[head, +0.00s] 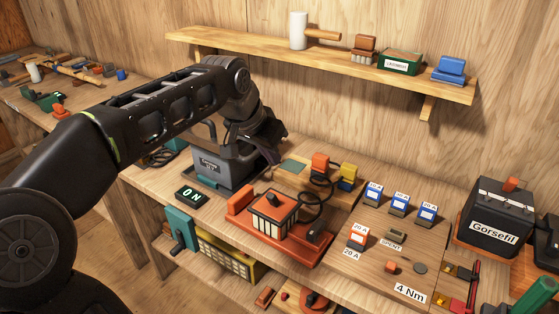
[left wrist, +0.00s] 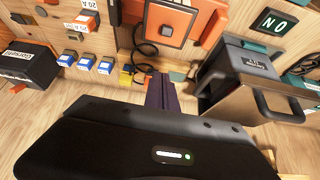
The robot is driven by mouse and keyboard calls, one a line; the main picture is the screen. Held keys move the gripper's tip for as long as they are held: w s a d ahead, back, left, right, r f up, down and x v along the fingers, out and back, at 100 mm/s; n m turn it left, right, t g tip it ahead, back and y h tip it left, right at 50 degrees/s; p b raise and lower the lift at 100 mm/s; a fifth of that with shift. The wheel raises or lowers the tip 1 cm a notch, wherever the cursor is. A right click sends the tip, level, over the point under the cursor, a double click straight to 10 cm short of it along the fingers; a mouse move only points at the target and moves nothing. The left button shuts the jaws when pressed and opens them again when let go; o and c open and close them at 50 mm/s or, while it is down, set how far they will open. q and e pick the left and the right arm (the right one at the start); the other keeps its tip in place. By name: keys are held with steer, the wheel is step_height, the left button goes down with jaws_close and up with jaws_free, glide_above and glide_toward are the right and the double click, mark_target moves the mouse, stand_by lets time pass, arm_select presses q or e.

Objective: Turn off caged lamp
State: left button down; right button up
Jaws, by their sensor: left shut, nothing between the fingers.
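An orange unit with a pale, dark-barred box (head: 274,214) and a dark knob on top stands on an orange base on the bench. It looks like the caged lamp, though I cannot be sure. Its orange top also shows in the left wrist view (left wrist: 168,22). A black plate reading ON in pale green (head: 190,195) lies left of it; it shows too in the left wrist view (left wrist: 273,21). My left gripper (head: 273,156) is behind the orange unit, beside a grey case, apart from the unit. Its dark purple fingers (left wrist: 160,92) are shut and empty. My right gripper is not in view.
The grey case (head: 226,172) with a handle stands close left of my left gripper. Orange and yellow plugs (head: 320,168) with a black cable are to its right. Several blue fuses (head: 400,203) and a black battery (head: 495,221) stand further right. A wall shelf (head: 330,62) hangs above.

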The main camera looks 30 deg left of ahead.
arm_select(q)
steer(key=v, duration=0.3)
steer(key=shift+s+a+f, duration=0.1)
steer(key=shift+s+f, duration=0.1)
stand_by(0.4)
